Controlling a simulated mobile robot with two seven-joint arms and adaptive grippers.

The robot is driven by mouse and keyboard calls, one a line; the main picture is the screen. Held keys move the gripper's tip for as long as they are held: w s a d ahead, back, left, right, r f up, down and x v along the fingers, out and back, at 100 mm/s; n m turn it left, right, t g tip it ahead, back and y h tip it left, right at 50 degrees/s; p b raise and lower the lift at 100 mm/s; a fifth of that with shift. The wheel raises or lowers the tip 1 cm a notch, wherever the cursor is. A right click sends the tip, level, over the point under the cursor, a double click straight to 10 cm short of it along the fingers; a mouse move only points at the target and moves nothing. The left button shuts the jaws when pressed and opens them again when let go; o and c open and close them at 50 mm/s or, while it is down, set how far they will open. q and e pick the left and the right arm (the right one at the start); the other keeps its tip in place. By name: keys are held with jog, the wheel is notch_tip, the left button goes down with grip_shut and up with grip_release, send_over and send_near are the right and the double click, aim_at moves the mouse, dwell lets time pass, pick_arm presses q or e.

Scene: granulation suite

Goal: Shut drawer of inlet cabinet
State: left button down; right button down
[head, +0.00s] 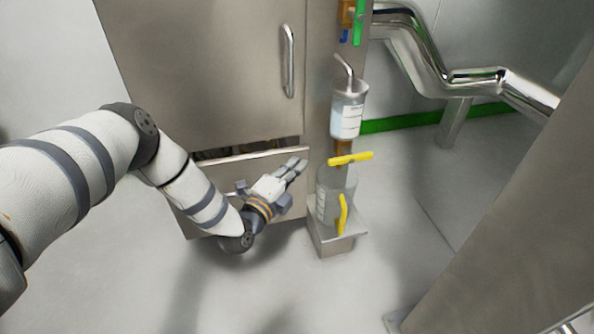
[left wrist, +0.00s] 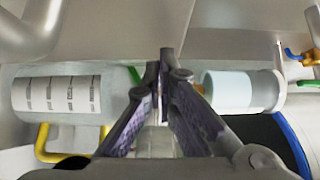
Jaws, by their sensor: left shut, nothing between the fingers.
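The inlet cabinet (head: 200,60) is a grey steel cabinet with an upper door. Its low drawer (head: 292,208) has a plain metal front, and a dark gap shows between its top edge and the cabinet above, so it stands partly open. My left gripper (head: 297,164) is shut and empty, in front of the drawer near its top right corner. I cannot tell whether it touches the front. The arm and hand cover part of the drawer front. In the left wrist view the closed fingers (left wrist: 160,75) point toward a grey metal surface. My right gripper is not in view.
A dispenser bottle (head: 347,113) hangs on the post above. A steel pipe (head: 430,70) runs at upper right. The floor in front is clear.

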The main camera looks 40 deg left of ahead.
aim_at(285, 158)
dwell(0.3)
pick_arm(q)
jog(key=shift+w+a+f+p, duration=0.1)
jog(key=shift+a+p, duration=0.15)
jog(key=shift+p, duration=0.25)
jog(key=shift+w+a+r+p, duration=0.35)
jog(key=shift+w+a+p, duration=0.35)
jog(key=shift+w+p, duration=0.1)
jog(key=shift+w+a+f+b, duration=0.25)
jog(key=shift+w+a+b, duration=0.2)
jog(key=shift+w+a, duration=0.35)
jog(key=shift+a+r, duration=0.15)
jog(key=shift+a, duration=0.1)
